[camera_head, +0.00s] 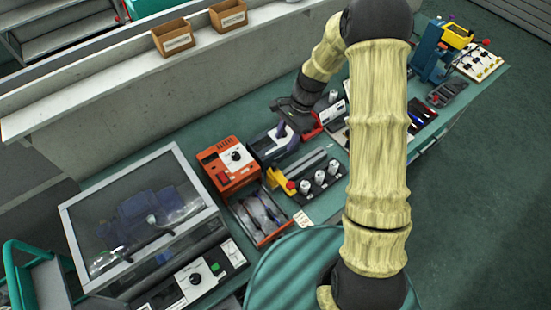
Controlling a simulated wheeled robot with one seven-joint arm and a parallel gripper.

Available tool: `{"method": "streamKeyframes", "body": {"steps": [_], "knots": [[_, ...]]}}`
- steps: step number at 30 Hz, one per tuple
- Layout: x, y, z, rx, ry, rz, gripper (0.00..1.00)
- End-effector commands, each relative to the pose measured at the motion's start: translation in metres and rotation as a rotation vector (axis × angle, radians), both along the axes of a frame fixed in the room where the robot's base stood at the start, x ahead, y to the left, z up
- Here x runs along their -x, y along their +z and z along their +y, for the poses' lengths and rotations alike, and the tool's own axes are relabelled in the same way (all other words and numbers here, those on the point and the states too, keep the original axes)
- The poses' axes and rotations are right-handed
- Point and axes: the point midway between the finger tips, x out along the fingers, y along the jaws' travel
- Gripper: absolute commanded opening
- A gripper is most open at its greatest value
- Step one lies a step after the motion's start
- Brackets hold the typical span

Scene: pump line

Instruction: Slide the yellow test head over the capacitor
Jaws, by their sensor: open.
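A yellow block with a red knob, which looks like the test head (280,181), sits at the left end of a grey rail fixture on the green bench. Several white-topped cylinders stand in a row in a black holder just right of it; one may be the capacitor (305,187), but I cannot tell which. The yellow block is beside the row, not over it. My gripper (287,112) is open, above the back of the bench, behind the fixture and apart from the yellow block. Its fingertips are small and hard to make out.
An orange tester (230,165) and a tray with clear bags (258,217) stand left of the fixture. A clear-lidded case (140,215) is at far left. A blue press with a yellow top (457,36) stands far right. My arm hides part of the bench.

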Motion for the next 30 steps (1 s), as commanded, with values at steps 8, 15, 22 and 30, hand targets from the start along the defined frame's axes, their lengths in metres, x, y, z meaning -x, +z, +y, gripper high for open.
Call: {"method": "streamKeyframes", "body": {"steps": [8, 15, 22, 30], "knots": [[0.012, -0.043, 0.015, -0.001, 0.0, 0.006, 0.41], [0.019, -0.076, 0.027, -0.001, 0.0, 0.004, 0.41], [0.022, -0.096, 0.033, 0.0, -0.001, 0.0, 0.41], [0.023, -0.099, 0.034, -0.001, 0.0, -0.001, 0.41]]}}
